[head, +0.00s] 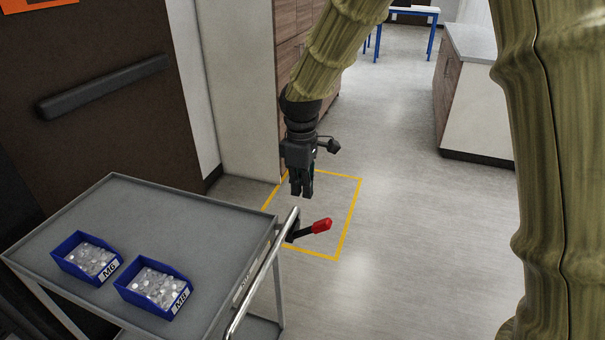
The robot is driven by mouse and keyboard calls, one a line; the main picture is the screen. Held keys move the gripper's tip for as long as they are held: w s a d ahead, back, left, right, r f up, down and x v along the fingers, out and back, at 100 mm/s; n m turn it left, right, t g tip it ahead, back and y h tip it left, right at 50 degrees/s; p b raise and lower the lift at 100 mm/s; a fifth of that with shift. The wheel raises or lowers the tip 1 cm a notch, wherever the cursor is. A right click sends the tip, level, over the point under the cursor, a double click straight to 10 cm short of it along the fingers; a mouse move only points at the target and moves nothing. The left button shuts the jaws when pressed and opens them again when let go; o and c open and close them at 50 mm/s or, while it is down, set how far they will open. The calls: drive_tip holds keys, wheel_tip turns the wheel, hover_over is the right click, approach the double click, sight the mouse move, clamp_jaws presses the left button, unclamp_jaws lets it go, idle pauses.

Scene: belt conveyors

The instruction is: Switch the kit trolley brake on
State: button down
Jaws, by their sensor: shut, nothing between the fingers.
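The grey kit trolley (190,222) stands at the lower left, with a metal push handle (262,272) along its right side. The brake lever, with a red grip (321,225) on a black arm, sticks out to the right from near the handle's upper end and tilts slightly upward. My gripper (301,193) points down, shut and empty. In the picture it is just above and a little left of the red grip, and it appears apart from the lever. How far it is in depth from the lever I cannot tell.
Two blue bins of small metal parts, marked M6 (86,258) and M8 (153,287), sit on the trolley top. A yellow floor outline (348,222) lies beyond the trolley. A dark panel with a bar (104,88) stands at left. The floor at right is clear up to a cabinet (480,100).

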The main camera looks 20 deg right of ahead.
sight(311, 227)
drive_tip(key=f, duration=0.2)
drive_tip(key=d+f+p, duration=0.1)
drive_tip(key=f, duration=0.1)
drive_tip(key=s+f+p, duration=0.1)
drive_tip(key=f, duration=0.1)
drive_tip(key=shift+d+f, duration=0.15)
drive_tip(key=shift+d, duration=0.1)
drive_tip(key=shift+s+d+f, duration=0.3)
drive_tip(key=shift+f, duration=0.2)
